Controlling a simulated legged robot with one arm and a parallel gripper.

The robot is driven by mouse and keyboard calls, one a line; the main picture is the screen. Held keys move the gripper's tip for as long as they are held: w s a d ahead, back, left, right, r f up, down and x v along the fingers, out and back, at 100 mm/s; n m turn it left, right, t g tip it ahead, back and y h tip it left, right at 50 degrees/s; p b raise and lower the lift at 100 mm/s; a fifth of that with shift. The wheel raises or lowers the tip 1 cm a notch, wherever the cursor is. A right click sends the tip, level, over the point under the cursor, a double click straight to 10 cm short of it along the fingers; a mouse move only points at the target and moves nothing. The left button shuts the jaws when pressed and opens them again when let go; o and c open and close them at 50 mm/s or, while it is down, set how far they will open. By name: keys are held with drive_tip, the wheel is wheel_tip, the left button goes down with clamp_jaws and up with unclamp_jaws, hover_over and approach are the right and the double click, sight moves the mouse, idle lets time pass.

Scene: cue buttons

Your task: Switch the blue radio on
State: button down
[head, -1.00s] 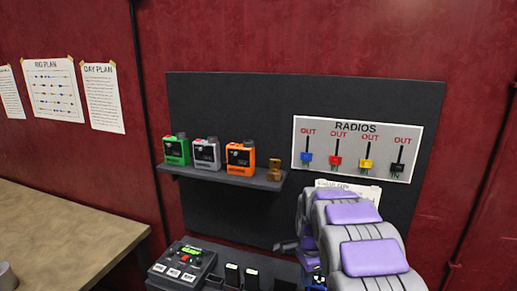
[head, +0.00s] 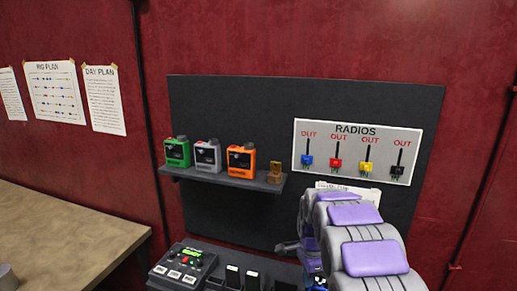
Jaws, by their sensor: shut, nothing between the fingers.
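A small blue object (head: 317,281), probably the blue radio, shows at the bottom edge just below my arm. Most of it is hidden by my arm and the frame edge, so its switch and state cannot be seen. My grey arm with purple pads reaches in from the lower right. My gripper (head: 287,246) shows as a dark tip pointing left, above and to the left of the blue object. It appears shut and empty, apart from the blue object.
A shelf (head: 222,181) holds green (head: 177,153), grey (head: 207,155) and orange (head: 240,161) radios. A control box (head: 183,266) and charger slots (head: 241,277) stand below. A table (head: 60,240) is at left.

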drive_tip(key=shift+w+p, duration=0.7)
drive_tip(key=shift+p, duration=1.55)
drive_tip(key=shift+a, duration=0.15)
wheel_tip(320, 180, up, 6)
drive_tip(key=p, duration=0.3)
drive_tip(key=shift+w+a, duration=0.15)
drive_tip(key=shift+a, duration=0.1)
idle(0.3)
